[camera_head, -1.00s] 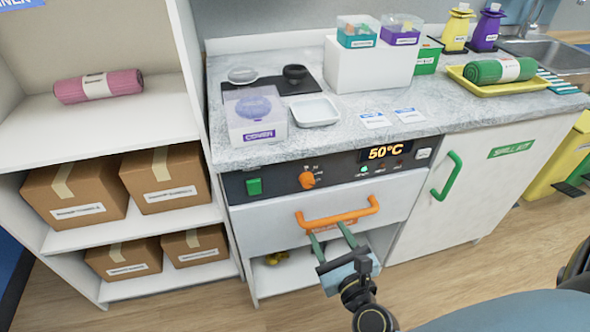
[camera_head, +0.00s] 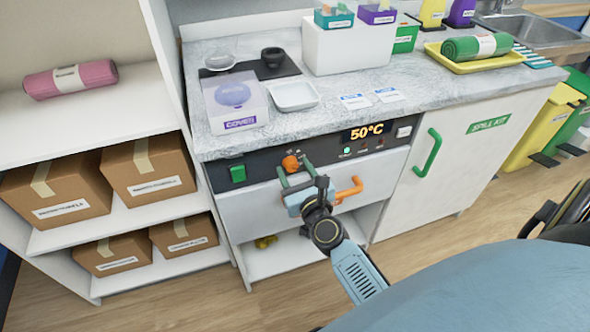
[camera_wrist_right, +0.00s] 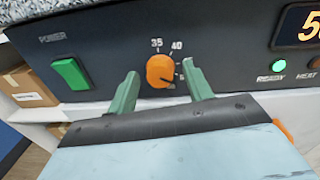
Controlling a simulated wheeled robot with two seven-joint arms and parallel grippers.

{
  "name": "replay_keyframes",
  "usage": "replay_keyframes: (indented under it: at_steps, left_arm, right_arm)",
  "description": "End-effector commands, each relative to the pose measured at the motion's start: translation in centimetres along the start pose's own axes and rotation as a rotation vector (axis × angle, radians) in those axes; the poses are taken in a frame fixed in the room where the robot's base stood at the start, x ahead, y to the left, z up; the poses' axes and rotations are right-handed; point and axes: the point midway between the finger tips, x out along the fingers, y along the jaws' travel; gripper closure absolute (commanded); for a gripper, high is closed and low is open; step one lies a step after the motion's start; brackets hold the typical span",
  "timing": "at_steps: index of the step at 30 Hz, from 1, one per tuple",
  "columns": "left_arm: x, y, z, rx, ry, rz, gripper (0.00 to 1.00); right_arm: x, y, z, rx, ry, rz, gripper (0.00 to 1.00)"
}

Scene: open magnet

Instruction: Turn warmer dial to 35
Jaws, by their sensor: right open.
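The orange warmer dial (camera_head: 291,163) sits on the dark control panel. In the right wrist view the dial (camera_wrist_right: 160,71) has the marks 35 and 40 above it and a partly hidden mark to its right; its dark pointer line is at the lower right. The display (camera_head: 367,131) reads 50°C. My right gripper (camera_head: 296,175) is open at the dial. In the right wrist view its green fingers (camera_wrist_right: 160,88) stand either side of the dial, with gaps visible. My left gripper is not in view.
A green power switch (camera_head: 238,173) is left of the dial. The orange drawer handle (camera_head: 347,190) is below right, partly behind my right gripper. A green door handle (camera_head: 428,153) is further right. The worktop (camera_head: 330,115) carries a cover box (camera_head: 235,105) and a white tray (camera_head: 294,96).

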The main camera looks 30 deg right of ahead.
Motion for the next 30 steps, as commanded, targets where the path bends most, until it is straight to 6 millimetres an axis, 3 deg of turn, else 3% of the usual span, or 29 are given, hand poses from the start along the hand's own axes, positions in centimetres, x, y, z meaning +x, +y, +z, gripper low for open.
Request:
replay_keyframes:
  at_steps: [9, 20, 30]
  left_arm:
    - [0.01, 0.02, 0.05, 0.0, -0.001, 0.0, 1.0]
    - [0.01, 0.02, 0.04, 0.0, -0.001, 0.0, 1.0]
    - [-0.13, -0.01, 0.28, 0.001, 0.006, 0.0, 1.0]
  right_arm:
    - [0.27, 0.02, -0.05, 0.0, 0.001, 0.001, 0.49]
    - [0.25, 0.02, -0.04, 0.0, 0.001, 0.001, 0.94]
    - [0.25, 0.01, 0.02, -0.055, 0.004, 0.002, 0.94]
